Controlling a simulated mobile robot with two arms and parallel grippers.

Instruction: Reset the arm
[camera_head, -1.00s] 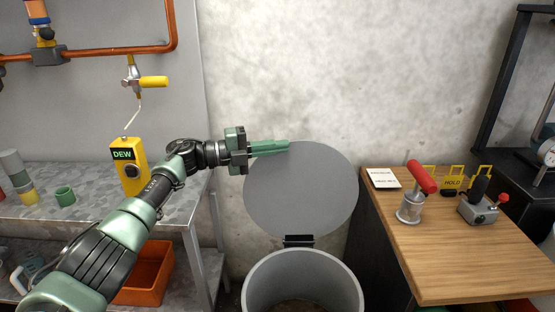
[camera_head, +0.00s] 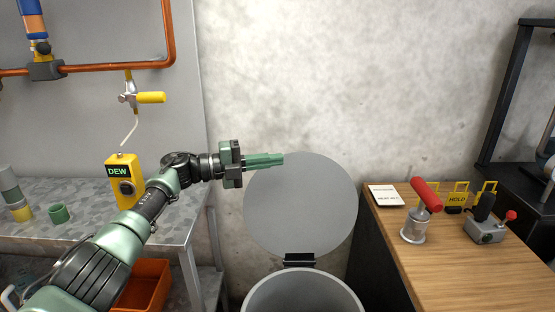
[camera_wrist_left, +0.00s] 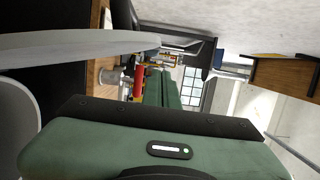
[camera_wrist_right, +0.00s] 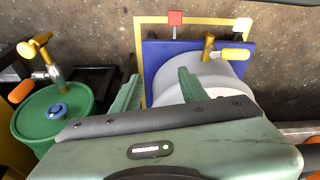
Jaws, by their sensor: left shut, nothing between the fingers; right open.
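My left gripper (camera_head: 265,160) reaches in from the left in the head view, its green fingers pointing right. It is shut and empty, in front of the upper left of a round grey lid (camera_head: 305,210). In the left wrist view its fingers (camera_wrist_left: 160,90) lie close together. My right gripper (camera_wrist_right: 160,90) shows only in the right wrist view. Its two green fingers are spread apart with nothing between them. Beyond them is a white drum (camera_wrist_right: 222,78) on a blue base (camera_wrist_right: 160,52).
A grey bin (camera_head: 303,290) stands below the raised lid. A wooden table (camera_head: 450,260) at right carries a red-handled tool (camera_head: 425,195) and a grey lever box (camera_head: 487,230). A yellow DEW meter (camera_head: 124,180) stands on the left bench. A green drum (camera_wrist_right: 45,118) shows in the right wrist view.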

